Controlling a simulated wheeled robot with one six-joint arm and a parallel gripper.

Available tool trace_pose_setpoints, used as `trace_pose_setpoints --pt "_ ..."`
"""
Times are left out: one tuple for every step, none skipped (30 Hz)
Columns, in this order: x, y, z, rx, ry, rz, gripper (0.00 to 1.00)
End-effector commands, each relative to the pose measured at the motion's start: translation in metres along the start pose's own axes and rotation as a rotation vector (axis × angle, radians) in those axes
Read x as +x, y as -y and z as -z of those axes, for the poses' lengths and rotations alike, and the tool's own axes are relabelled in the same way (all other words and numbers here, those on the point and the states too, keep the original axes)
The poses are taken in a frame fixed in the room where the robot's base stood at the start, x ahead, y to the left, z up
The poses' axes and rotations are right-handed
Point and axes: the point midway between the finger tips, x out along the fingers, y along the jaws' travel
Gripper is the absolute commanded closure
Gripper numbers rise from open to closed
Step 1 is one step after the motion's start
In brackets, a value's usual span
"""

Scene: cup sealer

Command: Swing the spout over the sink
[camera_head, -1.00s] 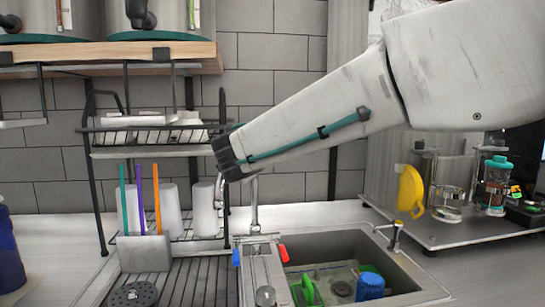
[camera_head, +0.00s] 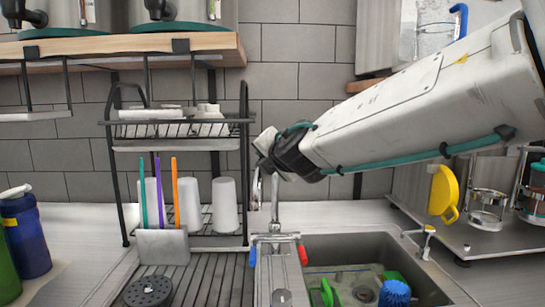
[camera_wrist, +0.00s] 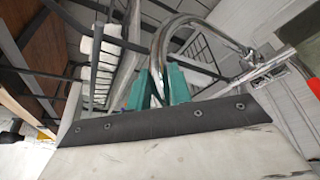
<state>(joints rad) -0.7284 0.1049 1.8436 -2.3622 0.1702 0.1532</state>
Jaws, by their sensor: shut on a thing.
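The chrome spout (camera_head: 257,188) curves down just left of its upright faucet post (camera_head: 275,205), at the sink's back left corner. In the wrist view the bent spout pipe (camera_wrist: 178,24) runs down between the teal fingers of my gripper (camera_wrist: 158,88). My gripper is shut on the spout; in the head view its fingers are mostly hidden behind my wrist. The sink (camera_head: 330,249) lies to the front right of the post, with a green item (camera_head: 326,292) and a blue brush (camera_head: 394,293) in it.
A wire rack (camera_head: 247,170) with white cups (camera_head: 224,205) stands left of the spout. A utensil holder (camera_head: 162,247) is in front of it. A shelf (camera_head: 215,48) overhangs the upper left. A yellow-handled item (camera_head: 443,192) stands on a tray at right.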

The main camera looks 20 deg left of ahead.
Motion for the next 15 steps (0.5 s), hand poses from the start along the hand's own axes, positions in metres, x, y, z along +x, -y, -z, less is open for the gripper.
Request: trace_pose_setpoints --pt "0.0002 -0.0005 0.0013 -0.001 -0.004 -0.002 1.0" --pt "0.0002 -0.0007 0.0015 -0.001 -0.005 -0.002 1.0" --pt "0.0002 -0.001 0.0017 -0.002 -0.006 -0.003 1.0" --pt "0.0002 -0.001 0.0017 -0.002 -0.006 -0.004 1.0" --pt "0.0002 -0.0011 0.0017 -0.003 -0.006 -0.004 1.0" --pt "0.0002 -0.0011 0.0017 -0.003 -0.006 -0.004 1.0" --pt "0.0002 -0.0011 0.0017 -0.003 -0.006 -0.004 1.0" --pt "0.0002 -0.0011 0.0016 -0.003 -0.006 -0.004 1.0" --pt "0.0002 -0.0011 0.0015 -0.003 -0.006 -0.004 1.0" --pt "0.0002 -0.0011 0.0015 -0.002 -0.006 -0.004 1.0" --pt "0.0002 -0.0011 0.0014 -0.002 -0.006 -0.004 1.0" --pt "0.0002 -0.0011 0.0013 -0.002 -0.006 -0.004 1.0" --pt "0.0002 -0.0011 0.0013 -0.002 -0.006 -0.004 1.0" --pt "0.0002 -0.0011 0.0012 -0.002 -0.005 -0.004 0.77" --pt "0.0002 -0.001 0.0011 -0.002 -0.005 -0.004 0.7"
